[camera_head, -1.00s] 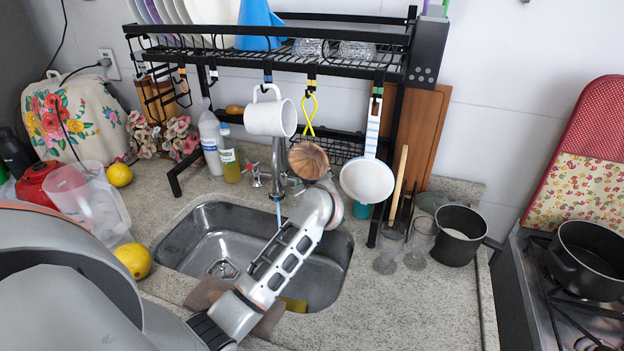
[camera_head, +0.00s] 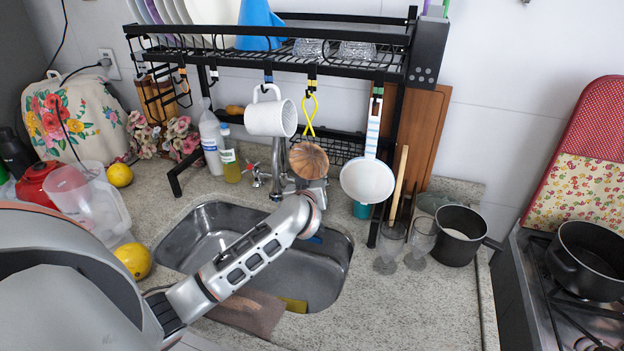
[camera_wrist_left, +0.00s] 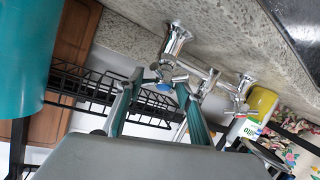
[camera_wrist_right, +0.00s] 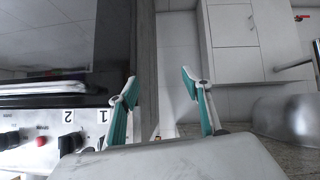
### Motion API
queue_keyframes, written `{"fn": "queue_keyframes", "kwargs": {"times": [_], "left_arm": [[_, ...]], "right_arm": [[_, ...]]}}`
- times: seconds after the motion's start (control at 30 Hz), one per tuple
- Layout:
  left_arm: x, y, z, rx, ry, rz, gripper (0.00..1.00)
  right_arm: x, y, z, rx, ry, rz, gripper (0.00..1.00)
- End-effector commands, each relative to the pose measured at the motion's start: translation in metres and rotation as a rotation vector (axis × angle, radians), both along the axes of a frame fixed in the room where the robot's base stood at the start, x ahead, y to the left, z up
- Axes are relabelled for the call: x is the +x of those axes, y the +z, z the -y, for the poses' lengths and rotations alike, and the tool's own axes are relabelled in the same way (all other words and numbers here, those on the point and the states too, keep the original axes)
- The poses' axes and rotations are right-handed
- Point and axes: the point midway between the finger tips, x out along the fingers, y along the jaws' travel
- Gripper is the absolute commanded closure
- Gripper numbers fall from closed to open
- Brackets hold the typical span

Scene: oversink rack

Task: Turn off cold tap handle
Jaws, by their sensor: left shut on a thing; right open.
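The chrome tap (camera_head: 277,160) stands behind the sink in the head view. The cold tap handle (camera_wrist_left: 164,88), a small chrome piece with a blue mark, shows in the left wrist view between the fingers of my left gripper (camera_wrist_left: 158,80). That gripper is shut on it. In the head view my left wrist covers that side of the tap, so the fingers and cold handle are hidden. The other tap handle (camera_head: 257,178) has a red mark and stands free at left. My right gripper (camera_wrist_right: 158,86) is open and empty, away from the sink.
A steel sink (camera_head: 190,232) lies below my left arm. A hanging mug (camera_head: 270,119), wooden brush (camera_head: 308,160) and white ladle (camera_head: 367,181) crowd the tap from above. Glasses and a black pot (camera_head: 460,237) stand at right. A black-framed rack (camera_head: 350,64) spans above.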

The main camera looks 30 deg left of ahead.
Motion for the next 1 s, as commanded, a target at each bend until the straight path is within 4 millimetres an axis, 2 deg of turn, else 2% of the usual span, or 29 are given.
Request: {"fn": "queue_keyframes", "kwargs": {"times": [0.47,0.5,0.57,1.0], "left_arm": [[-0.0014,-0.0038,0.0016,0.033,-0.047,-0.015,0.85],[-0.0015,-0.0039,0.0015,0.033,-0.047,-0.016,0.61],[-0.0015,-0.0039,0.0015,0.033,-0.046,-0.016,0.47],[-0.0057,-0.0002,0.0024,0.035,-0.045,-0.012,0.47]], "right_arm": [[0.0002,0.0004,-0.0024,0.008,-0.007,0.000,0.51],[0.0002,0.0004,-0.0023,0.008,-0.007,0.000,0.51],[0.0003,0.0004,-0.0022,0.008,-0.007,0.000,0.51],[-0.0016,-0.0012,0.0005,-0.001,-0.001,-0.004,0.51]]}}
